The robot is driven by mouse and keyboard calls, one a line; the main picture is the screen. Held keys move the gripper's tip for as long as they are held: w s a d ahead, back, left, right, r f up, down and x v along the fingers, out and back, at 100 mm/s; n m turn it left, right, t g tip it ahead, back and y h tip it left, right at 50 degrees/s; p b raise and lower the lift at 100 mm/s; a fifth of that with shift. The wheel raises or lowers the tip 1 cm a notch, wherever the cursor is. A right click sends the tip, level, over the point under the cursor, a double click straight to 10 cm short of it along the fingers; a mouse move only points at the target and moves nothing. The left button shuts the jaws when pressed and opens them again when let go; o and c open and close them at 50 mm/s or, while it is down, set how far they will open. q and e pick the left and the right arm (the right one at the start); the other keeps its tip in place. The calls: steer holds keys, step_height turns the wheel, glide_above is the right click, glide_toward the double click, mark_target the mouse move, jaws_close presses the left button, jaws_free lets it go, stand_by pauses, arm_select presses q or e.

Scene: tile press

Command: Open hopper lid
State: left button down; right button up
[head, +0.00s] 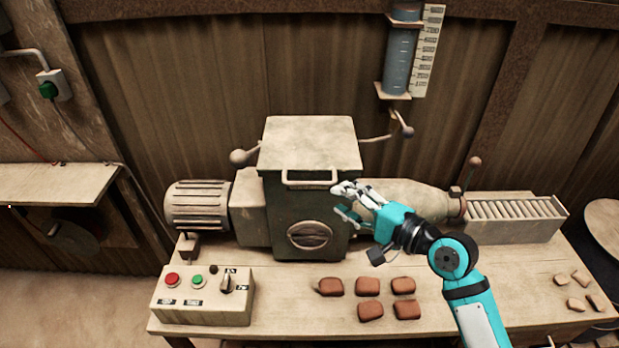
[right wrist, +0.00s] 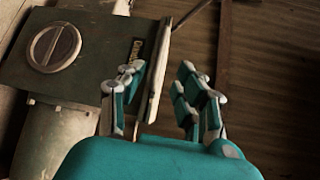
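The hopper lid (head: 310,138) is a pale, worn square plate lying flat on the dark hopper box (head: 285,215) of the press. A bar handle (head: 308,184) runs along its front edge. My right gripper (head: 343,202) is open and empty at the hopper's front right corner, close to the handle's right end. In the right wrist view the lid (right wrist: 160,60) shows nearly edge-on, between the two sides of my open right gripper (right wrist: 163,82) in the picture. I cannot tell whether the fingers touch it. My left gripper is not in view.
A control box (head: 203,294) with red and green buttons stands front left on the bench. Several reddish clay pieces (head: 368,285) lie in front of the press. A roller track (head: 512,215) is at right, and a water cylinder (head: 400,60) hangs on the wall.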

mark_target(309, 184)
steer(key=p+x, duration=0.1)
steer(key=x, duration=0.9)
steer(key=shift+w+a+p, duration=0.1)
steer(key=shift+p, duration=0.3)
steer(key=shift+f, duration=0.1)
jaws_close()
steer(key=shift+f, duration=0.1)
